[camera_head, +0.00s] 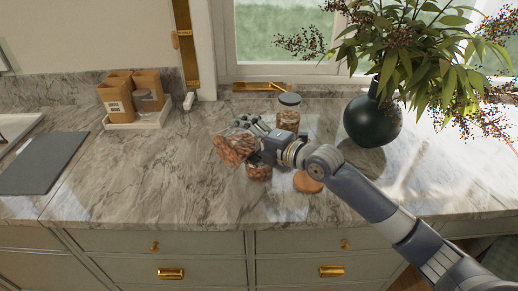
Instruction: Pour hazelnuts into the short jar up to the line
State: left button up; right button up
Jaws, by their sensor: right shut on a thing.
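My right gripper (254,132) is shut on a clear jar of brown nuts (231,149), which it holds tilted with its far end to the left, above the counter. A short jar (259,172) with brown nuts in it stands on the counter just below the gripper and is partly hidden by the gripper and the held jar. Its fill line is too small to make out. I cannot tell whether nuts are falling between the two. My left gripper is not in view.
A dark-lidded jar (288,113) stands behind my right gripper. A round wooden lid (307,182) lies right of the short jar. A dark vase (372,118) with branches is at the right. Canisters on a white tray (150,119) and a grey board (42,162) are left; marble between is clear.

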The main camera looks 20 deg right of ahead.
jog(key=shift+w+d+r+m+b, duration=0.2)
jog(key=shift+d+r+m+b, duration=0.1)
jog(key=shift+r+m, duration=0.25)
dwell(2.1)
jog(key=shift+f, duration=0.1)
